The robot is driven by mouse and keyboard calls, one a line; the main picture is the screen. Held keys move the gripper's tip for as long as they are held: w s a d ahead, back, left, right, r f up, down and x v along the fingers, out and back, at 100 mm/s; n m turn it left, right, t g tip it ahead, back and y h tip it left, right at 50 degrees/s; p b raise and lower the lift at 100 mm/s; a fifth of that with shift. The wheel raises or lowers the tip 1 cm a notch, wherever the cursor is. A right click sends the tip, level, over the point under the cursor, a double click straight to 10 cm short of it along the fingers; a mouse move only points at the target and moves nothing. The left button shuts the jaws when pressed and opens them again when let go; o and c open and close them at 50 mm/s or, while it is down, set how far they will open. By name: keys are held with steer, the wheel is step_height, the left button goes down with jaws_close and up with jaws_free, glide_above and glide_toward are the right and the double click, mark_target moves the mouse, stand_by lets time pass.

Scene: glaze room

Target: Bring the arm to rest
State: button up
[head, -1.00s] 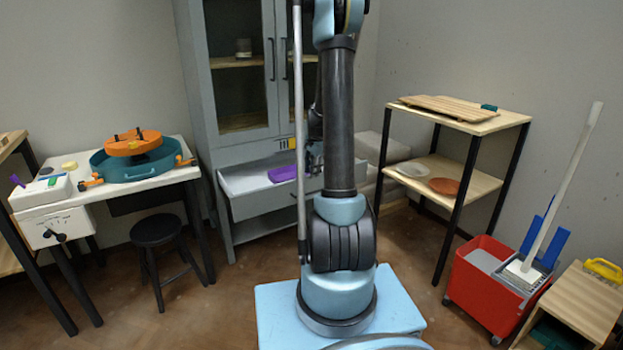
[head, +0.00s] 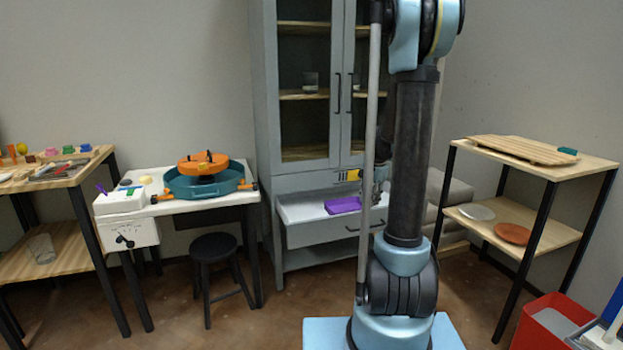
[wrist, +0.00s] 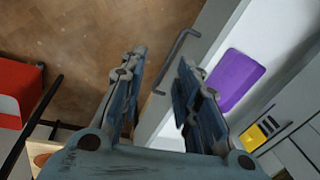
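My arm rises from its blue base in the head view and hides part of the cabinet. My gripper (wrist: 162,58) is open in the wrist view, with a clear gap between its two fingers and nothing held. In the head view my gripper (head: 376,184) is small and partly hidden by the arm, near the open drawer (head: 325,235). In the wrist view the drawer's handle (wrist: 176,58) shows just beyond the fingers, apart from them as far as I can tell. A flat purple thing (head: 343,205) lies in the drawer; it also shows in the wrist view (wrist: 236,80).
The grey cabinet (head: 262,110) stands behind the arm. A white table (head: 215,206) with a teal and orange wheel (head: 205,178) and a black stool (head: 214,247) are left. A shelf (head: 595,165) and red bucket (head: 530,335) are right. Floor (head: 270,315) is bare between.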

steer(key=s+a+r+n, duration=0.3)
steer(key=s+r, duration=0.2)
steer(key=s, duration=0.5)
steer(key=s+a+f+n, duration=0.1)
steer(key=s+n, duration=0.3)
steer(key=s, duration=0.8)
steer(key=s+a+f+n, duration=0.1)
steer(key=s+f+n, duration=0.3)
steer(key=s, duration=0.9)
steer(key=shift+a+n+h, duration=0.3)
steer(key=shift+n, duration=0.3)
steer(key=shift+w+f, duration=0.2)
steer(key=shift+w, duration=0.25)
